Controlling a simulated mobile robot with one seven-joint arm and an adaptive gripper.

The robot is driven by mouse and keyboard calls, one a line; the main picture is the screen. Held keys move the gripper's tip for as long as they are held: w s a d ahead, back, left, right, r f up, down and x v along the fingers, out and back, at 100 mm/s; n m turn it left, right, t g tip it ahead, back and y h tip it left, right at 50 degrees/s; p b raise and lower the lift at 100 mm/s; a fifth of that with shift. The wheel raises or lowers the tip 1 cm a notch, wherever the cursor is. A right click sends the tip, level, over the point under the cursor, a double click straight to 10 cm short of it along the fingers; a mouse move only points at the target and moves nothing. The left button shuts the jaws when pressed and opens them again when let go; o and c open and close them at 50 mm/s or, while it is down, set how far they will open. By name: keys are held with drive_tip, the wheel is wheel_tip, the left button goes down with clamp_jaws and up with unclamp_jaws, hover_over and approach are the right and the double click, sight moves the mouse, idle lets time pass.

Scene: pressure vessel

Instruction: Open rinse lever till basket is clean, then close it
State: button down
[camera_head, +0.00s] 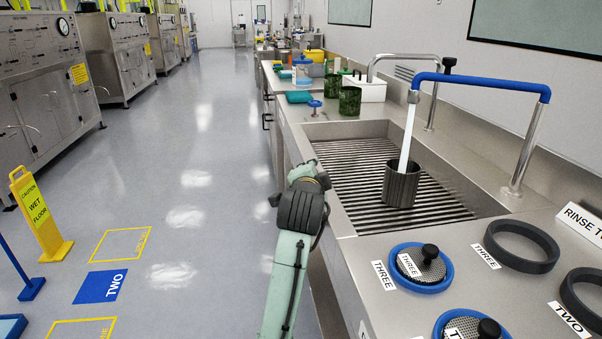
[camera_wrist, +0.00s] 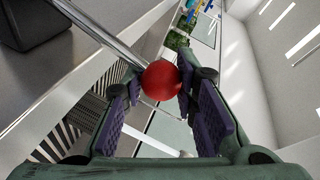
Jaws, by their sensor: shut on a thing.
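The rinse lever shows in the wrist view as a metal rod (camera_wrist: 105,32) ending in a red ball knob (camera_wrist: 162,79). My gripper (camera_wrist: 158,88) is shut on the knob, its purple pads on both sides. In the head view my arm reaches up beside the sink's front edge; the fingers and lever cannot be made out there. White water pours from the blue spout (camera_head: 481,81) into a dark grey cylindrical basket (camera_head: 402,186). The basket stands upright on the slatted sink floor (camera_head: 360,178). No green shows on its visible outside; its inside is hidden.
Two green-stained baskets (camera_head: 350,101) stand on the counter behind the sink. Blue-rimmed lids (camera_head: 447,272) and dark rings (camera_head: 521,246) lie on the near counter. A yellow wet-floor sign (camera_head: 42,216) stands at left. The aisle floor (camera_head: 205,150) is largely clear.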

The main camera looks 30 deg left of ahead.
drive_tip(key=shift+w+d+f+m+g+y, duration=0.45)
drive_tip(key=shift+w+d+m, duration=0.25)
drive_tip(key=shift+m, duration=0.2)
drive_tip(key=c, duration=1.4)
unclamp_jaws()
drive_tip(key=shift+c, duration=0.2)
drive_tip(key=shift+o, duration=0.7)
drive_tip(key=shift+d, duration=0.1)
drive_tip(key=shift+d, duration=0.1)
drive_tip(key=v, duration=1.2)
drive_tip(key=shift+c, duration=0.2)
